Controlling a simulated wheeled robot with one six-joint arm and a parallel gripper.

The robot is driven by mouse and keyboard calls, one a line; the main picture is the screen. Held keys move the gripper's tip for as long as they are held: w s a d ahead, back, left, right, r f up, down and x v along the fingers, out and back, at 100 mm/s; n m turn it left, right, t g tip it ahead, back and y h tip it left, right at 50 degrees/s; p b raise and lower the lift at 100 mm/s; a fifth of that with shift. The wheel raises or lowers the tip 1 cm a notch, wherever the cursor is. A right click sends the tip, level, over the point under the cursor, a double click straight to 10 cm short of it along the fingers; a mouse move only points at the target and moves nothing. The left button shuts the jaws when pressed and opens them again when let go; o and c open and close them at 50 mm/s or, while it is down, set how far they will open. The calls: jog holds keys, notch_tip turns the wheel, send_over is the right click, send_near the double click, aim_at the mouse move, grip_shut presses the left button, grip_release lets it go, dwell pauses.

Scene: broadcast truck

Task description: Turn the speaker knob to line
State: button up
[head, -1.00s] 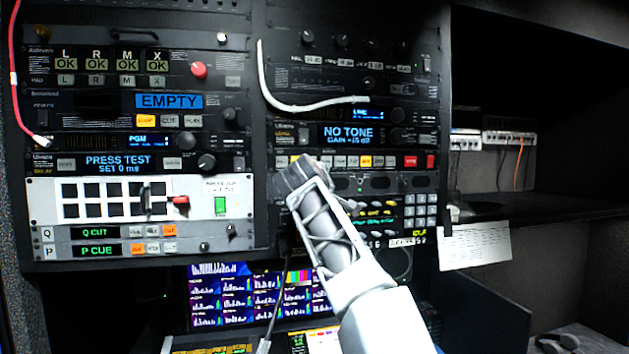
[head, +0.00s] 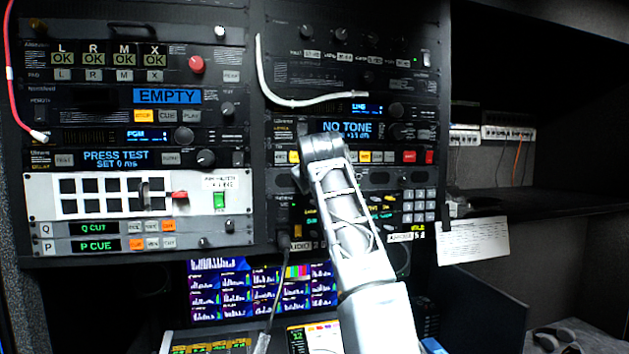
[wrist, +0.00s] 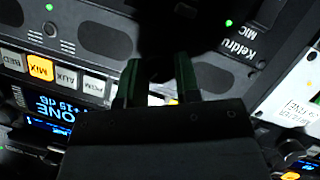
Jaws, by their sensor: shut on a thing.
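My gripper (head: 318,145) is at the rack in the head view, in front of the panel under the NO TONE unit. In the wrist view its two dark green fingers (wrist: 158,72) stand a little apart, their tips at a dark rounded form, apparently the speaker knob (wrist: 165,38). This knob is on a black panel with oval openings (wrist: 122,35). The fingers are shut on it. My arm hides it in the head view, and I cannot see its pointer or any markings around it.
The Keldru MIC panel (wrist: 262,45) lies close by in the wrist view. A white cable (head: 300,100) hangs higher up. Another cable (head: 275,290) runs below. The right shelf is mostly clear.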

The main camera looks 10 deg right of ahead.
jog(key=shift+f, duration=0.1)
dwell(0.3)
jog(key=o, duration=0.9)
jog(key=b+v, duration=0.2)
jog(key=v, duration=1.2)
jog(key=shift+w+d, duration=0.1)
